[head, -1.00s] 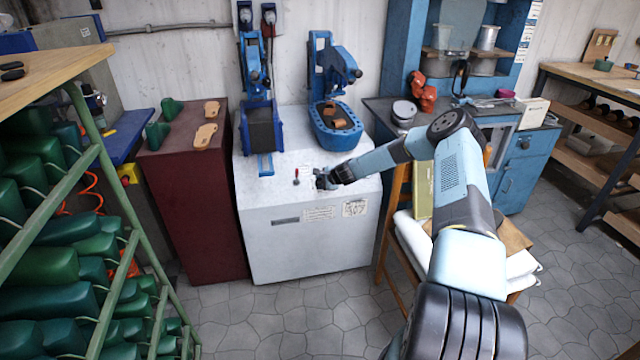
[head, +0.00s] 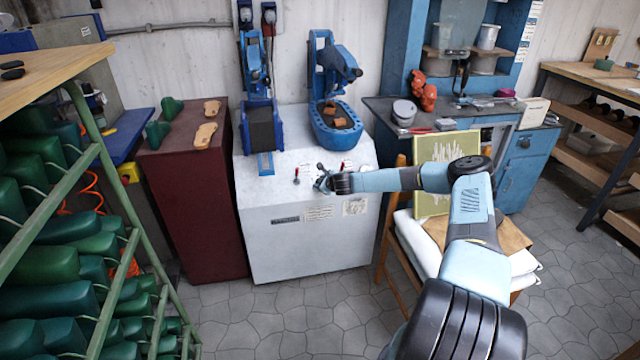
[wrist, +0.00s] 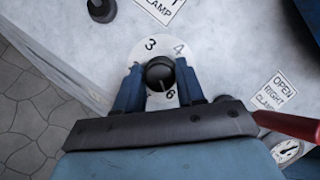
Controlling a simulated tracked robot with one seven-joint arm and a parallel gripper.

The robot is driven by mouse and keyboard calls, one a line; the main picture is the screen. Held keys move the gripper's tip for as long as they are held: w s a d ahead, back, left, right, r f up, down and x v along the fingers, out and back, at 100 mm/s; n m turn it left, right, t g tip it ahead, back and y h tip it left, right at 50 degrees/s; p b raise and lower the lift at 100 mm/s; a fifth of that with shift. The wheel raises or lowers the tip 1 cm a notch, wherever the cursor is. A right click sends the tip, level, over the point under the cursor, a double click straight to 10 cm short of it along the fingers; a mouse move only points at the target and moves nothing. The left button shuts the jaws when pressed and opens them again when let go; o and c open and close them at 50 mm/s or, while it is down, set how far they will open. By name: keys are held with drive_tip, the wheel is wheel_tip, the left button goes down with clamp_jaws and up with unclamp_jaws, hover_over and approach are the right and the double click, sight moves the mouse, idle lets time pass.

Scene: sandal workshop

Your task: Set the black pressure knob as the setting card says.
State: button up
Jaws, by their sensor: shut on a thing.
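The black pressure knob (wrist: 160,73) sits on a round white dial (wrist: 148,48) on the pale machine top in the wrist view. The figures 3, 4 and 6 show on the dial; the rest is covered by the knob and my fingers. I cannot make out a pointer mark. My gripper (wrist: 158,85) is shut on the knob, one blue finger on each side. In the head view my gripper (head: 322,179) is at the machine's top front, hiding the knob. Small printed cards (head: 355,206) are on the machine's front, too small to read.
A red lever (wrist: 290,125) and a gauge (wrist: 287,151) are close at the right in the wrist view. Another black knob (wrist: 101,9) is at the upper left. Two blue clamp units (head: 335,125) stand behind on the grey machine (head: 265,195).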

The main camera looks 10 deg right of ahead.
drive_tip(key=shift+s+f, duration=0.1)
drive_tip(key=shift+f, duration=0.15)
drive_tip(key=o, duration=1)
drive_tip(key=shift+r, duration=0.15)
drive_tip(key=v, duration=1.3)
drive_tip(key=shift+s, duration=0.3)
drive_tip(key=shift+r, duration=0.2)
